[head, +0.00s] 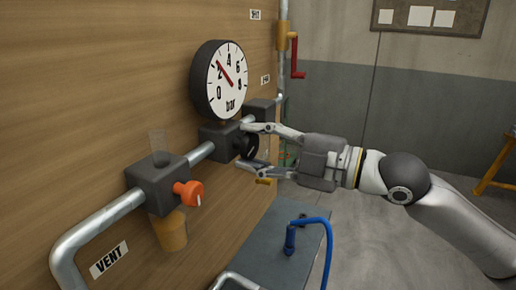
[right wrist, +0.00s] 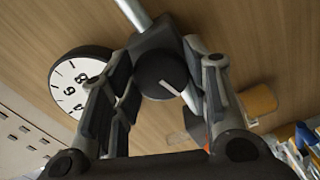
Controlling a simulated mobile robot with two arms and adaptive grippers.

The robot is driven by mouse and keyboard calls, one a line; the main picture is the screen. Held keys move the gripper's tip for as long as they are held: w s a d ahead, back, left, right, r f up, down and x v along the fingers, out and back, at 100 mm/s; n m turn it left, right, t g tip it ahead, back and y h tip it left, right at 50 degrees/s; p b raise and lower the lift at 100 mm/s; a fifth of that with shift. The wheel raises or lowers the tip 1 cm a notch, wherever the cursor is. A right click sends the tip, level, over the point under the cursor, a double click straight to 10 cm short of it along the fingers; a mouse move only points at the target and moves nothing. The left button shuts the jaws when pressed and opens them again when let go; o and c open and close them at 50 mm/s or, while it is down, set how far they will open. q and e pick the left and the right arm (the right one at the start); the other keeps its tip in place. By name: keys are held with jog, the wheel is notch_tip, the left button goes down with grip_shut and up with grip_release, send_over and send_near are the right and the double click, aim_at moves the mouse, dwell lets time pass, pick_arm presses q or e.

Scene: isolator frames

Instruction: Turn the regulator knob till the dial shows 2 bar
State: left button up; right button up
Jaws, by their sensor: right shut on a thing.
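The pressure dial (head: 232,98) is a round white face in a black case, marked 0 to 8 bar. Its red needle points up and left, close to the 2 and seemingly a little past it. The black regulator knob (head: 250,146) sits on a dark block below the dial. My right gripper (head: 243,147) has one finger above the knob and one below, shut on it. In the right wrist view the knob (right wrist: 160,76), with a white mark, lies between the fingers of the gripper (right wrist: 168,84). The dial (right wrist: 66,94) shows there partly, its needle hidden. My left gripper is out of view.
An orange knob (head: 187,193) on the vent valve block (head: 152,182) stands nearer on the same pipe (head: 98,225). A red crank (head: 295,58) hangs at the back. A grey table (head: 262,247) below carries a blue hose (head: 328,246).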

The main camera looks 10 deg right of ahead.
dwell(0.3)
jog(key=o, duration=1)
jog(key=shift+d, duration=0.1)
jog(key=shift+v, duration=5.85)
jog(key=shift+s, duration=0.1)
